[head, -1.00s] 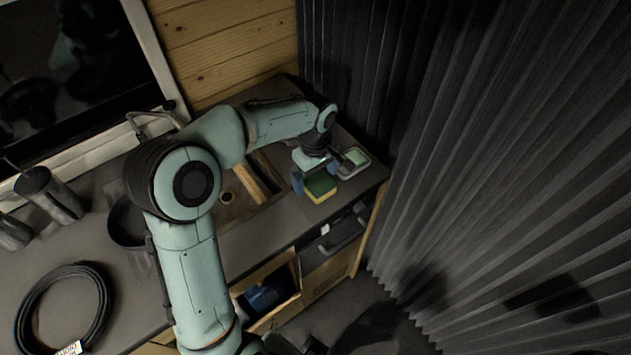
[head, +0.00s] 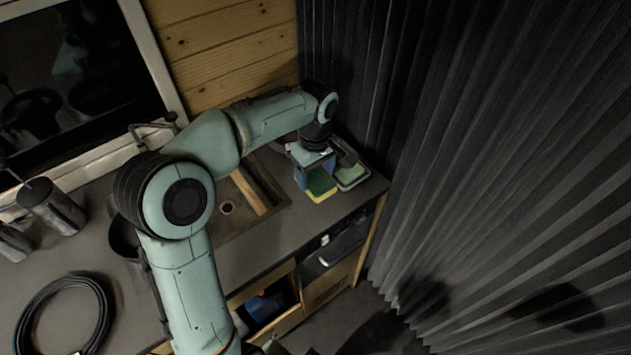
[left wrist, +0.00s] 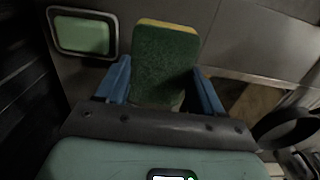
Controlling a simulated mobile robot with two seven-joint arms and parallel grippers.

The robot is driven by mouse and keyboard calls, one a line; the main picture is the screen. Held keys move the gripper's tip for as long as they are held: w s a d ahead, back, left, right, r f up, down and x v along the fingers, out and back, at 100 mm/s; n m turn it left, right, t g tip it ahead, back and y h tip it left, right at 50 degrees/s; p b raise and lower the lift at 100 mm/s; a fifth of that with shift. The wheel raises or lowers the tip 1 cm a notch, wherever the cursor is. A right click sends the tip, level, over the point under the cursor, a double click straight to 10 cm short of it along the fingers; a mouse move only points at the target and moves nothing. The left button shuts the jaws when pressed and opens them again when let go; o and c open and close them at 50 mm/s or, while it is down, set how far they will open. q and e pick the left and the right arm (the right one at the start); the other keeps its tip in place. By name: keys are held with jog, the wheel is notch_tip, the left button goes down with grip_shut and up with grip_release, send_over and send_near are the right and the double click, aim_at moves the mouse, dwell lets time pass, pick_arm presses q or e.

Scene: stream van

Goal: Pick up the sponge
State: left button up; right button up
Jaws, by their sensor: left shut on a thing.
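The sponge (head: 321,186) is a green and yellow block near the right end of the counter. In the left wrist view the sponge (left wrist: 165,60) shows its dark green face with a yellow edge at the top. My left gripper (head: 315,182) is shut on it, with a blue finger on either side; in the left wrist view the gripper (left wrist: 162,85) has the sponge between its fingers. Whether the sponge touches the counter is hard to tell. My right gripper is not in view.
A dish with a light green pad (head: 351,176) sits beside the sponge; it also shows in the left wrist view (left wrist: 82,34). A sink (head: 227,208) lies left of the gripper. A pleated dark curtain (head: 480,150) hangs close on the right. An open drawer (head: 266,302) is below.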

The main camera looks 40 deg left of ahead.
aim_at(315, 177)
pick_arm(q)
notch_tip(315, 177, up, 14)
jog(key=p, duration=0.2)
jog(key=shift+r+p, duration=0.2)
jog(key=shift+p, duration=0.1)
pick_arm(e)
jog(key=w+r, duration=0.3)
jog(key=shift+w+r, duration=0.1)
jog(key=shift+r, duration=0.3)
